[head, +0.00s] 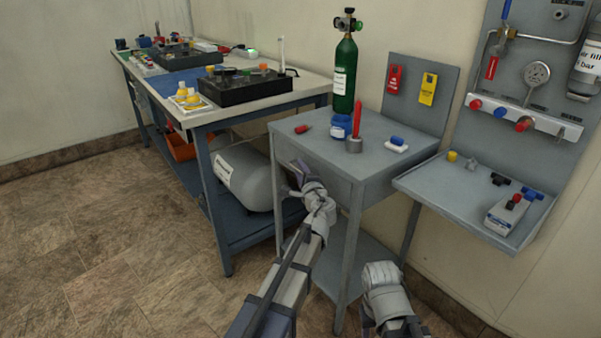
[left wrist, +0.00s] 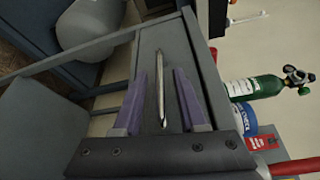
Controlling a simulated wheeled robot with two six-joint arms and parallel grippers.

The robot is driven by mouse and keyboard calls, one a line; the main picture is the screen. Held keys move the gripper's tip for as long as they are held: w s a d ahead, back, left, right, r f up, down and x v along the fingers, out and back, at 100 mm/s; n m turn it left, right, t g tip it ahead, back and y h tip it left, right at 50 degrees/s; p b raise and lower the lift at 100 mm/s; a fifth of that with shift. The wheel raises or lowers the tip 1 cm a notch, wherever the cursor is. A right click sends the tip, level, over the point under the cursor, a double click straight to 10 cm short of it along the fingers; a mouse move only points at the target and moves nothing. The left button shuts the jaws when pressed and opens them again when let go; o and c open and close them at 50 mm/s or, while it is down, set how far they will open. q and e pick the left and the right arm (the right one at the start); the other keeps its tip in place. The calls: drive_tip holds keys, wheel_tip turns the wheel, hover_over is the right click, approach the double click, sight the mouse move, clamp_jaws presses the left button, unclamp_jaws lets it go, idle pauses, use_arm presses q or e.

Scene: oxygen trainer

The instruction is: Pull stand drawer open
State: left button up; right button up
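The grey stand (head: 310,147) stands in the middle of the head view, with its drawer front (head: 335,186) facing me below the top. The drawer looks closed. My left gripper (head: 291,176) is at the drawer front and covers the handle in the head view. In the left wrist view the slim silver handle (left wrist: 160,88) lies between the two purple fingers of my left gripper (left wrist: 162,92). The fingers are open, with a gap on each side of the handle. My right arm shows low in the head view, but its gripper does not.
A workbench (head: 300,100) with a grey tank (head: 245,177) is left; a wall panel with a shelf (head: 440,190) is right. Open floor (head: 110,250) lies front left.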

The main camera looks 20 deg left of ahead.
use_arm(q)
clamp_jaws()
idle(1.2)
